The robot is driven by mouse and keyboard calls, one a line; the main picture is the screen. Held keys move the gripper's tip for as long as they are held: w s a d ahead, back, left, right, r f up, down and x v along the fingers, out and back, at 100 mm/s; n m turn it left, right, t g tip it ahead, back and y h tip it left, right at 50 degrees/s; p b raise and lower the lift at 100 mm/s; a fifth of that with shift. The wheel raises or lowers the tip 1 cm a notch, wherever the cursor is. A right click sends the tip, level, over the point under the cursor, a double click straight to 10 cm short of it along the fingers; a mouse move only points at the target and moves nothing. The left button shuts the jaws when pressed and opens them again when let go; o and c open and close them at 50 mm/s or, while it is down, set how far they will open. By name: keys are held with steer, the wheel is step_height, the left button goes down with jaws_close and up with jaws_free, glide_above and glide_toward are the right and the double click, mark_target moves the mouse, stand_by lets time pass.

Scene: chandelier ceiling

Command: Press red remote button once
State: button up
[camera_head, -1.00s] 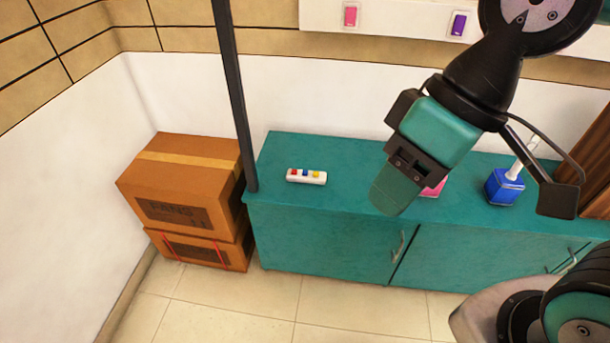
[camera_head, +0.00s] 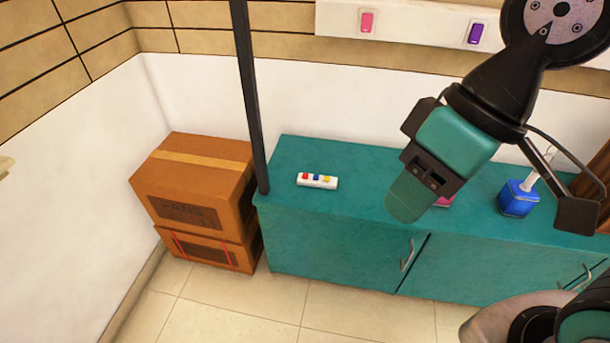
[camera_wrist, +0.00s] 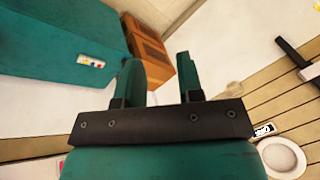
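The white remote (camera_head: 328,184) lies on the left part of the teal cabinet top (camera_head: 290,151). It carries a red button (camera_head: 305,176) at its left end, then a blue one and a yellow one. The remote also shows small at the left of the wrist view (camera_wrist: 91,61). My gripper (camera_head: 408,200) is to the right of the remote in the head view, apart from it, and seen edge-on. In the wrist view my gripper (camera_wrist: 158,75) is open, with a clear gap between its two teal fingers and nothing in it.
Stacked cardboard boxes (camera_head: 195,175) stand left of the cabinet, behind a dark upright pole (camera_head: 250,95). A blue container with a white stick (camera_head: 518,198) and a mostly hidden pink object (camera_head: 443,201) are on the cabinet top. Pink (camera_head: 367,22) and purple (camera_head: 475,33) switches are on the wall.

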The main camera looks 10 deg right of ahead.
jaws_close()
stand_by(1.5)
